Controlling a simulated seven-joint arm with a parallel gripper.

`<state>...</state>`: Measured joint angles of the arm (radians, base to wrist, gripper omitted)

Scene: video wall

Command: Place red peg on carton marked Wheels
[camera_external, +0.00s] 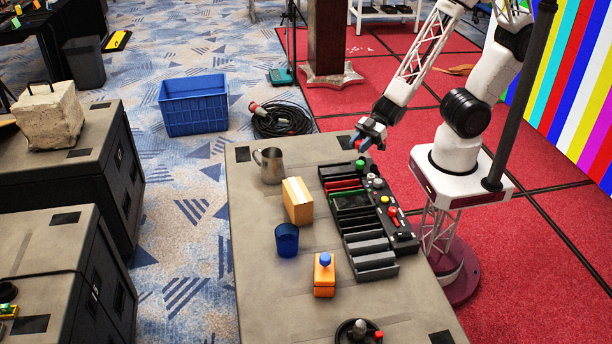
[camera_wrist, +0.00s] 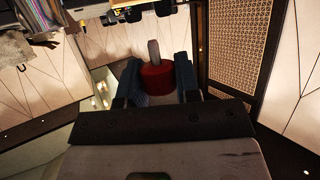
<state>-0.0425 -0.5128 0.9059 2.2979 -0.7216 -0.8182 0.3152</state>
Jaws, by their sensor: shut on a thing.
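My gripper (camera_external: 370,138) is shut on the red peg (camera_wrist: 157,80), raised above the far right of the grey case top. In the wrist view the red peg sits between the two bluish fingers (camera_wrist: 158,82), its grey stem pointing up in the picture. In the external view the peg is small and mostly hidden by the fingers. A tan carton (camera_external: 298,201) stands on the case, left of the black organizer. A smaller orange box (camera_external: 324,276) nearer the front has a blue peg (camera_external: 325,259) on top. No "Wheels" marking is readable on either.
The case top (camera_external: 262,300) also holds a metal mug (camera_external: 269,166), a blue cup (camera_external: 287,240), the black organizer (camera_external: 365,240), a panel with coloured knobs (camera_external: 392,215) and a round black dish (camera_external: 355,331) with small pieces. The left front of the case is clear.

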